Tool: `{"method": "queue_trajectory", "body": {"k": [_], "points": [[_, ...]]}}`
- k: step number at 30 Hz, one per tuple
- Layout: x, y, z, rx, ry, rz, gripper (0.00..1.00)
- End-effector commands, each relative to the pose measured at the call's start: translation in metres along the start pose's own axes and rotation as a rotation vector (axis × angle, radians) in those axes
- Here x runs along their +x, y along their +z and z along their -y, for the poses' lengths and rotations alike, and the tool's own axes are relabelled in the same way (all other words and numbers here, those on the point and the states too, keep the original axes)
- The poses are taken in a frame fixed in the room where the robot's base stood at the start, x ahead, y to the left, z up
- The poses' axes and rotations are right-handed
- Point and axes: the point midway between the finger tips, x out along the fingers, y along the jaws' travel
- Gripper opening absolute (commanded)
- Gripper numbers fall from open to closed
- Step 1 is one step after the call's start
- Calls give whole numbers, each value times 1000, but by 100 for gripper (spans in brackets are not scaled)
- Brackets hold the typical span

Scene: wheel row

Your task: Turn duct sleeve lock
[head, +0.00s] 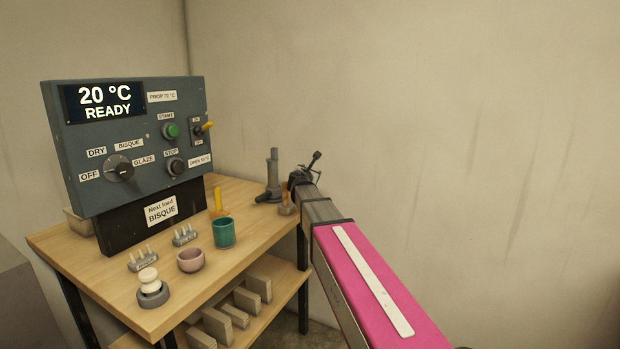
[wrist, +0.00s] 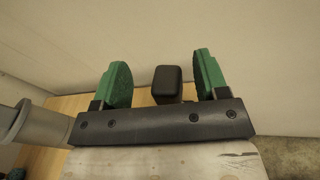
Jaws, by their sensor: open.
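A grey upright duct-like pipe (head: 273,168) stands at the back right of the wooden table, with a dark lever-like part (head: 268,197) at its foot. My gripper (head: 300,178) is just right of it in the head view. In the wrist view my gripper (wrist: 167,82) is open, its green pads wide apart. A black rounded block (wrist: 167,82) shows between the pads, with a gap on each side; I cannot tell whether it is the sleeve lock. A grey cylinder with a collar (wrist: 38,125) is at the left of the wrist view, outside the pads.
A control panel (head: 135,148) reading "20 °C READY" stands on the table (head: 245,243). A green cup (head: 223,233), pink bowl (head: 190,260) and stacked stones (head: 150,288) stand in front. A small orange-brown object (head: 286,205) is under my gripper. The wall is close behind.

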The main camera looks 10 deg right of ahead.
Motion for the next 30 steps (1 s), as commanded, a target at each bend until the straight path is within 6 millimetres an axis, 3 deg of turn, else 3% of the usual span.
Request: {"method": "queue_trajectory", "body": {"k": [4, 18, 24, 30], "points": [[-2, 25, -8, 2, 1, 2, 67], [-79, 50, -68, 1, 2, 0, 67], [-98, 56, -84, 0, 1, 0, 67], [-104, 59, -89, 0, 0, 0, 67]]}}
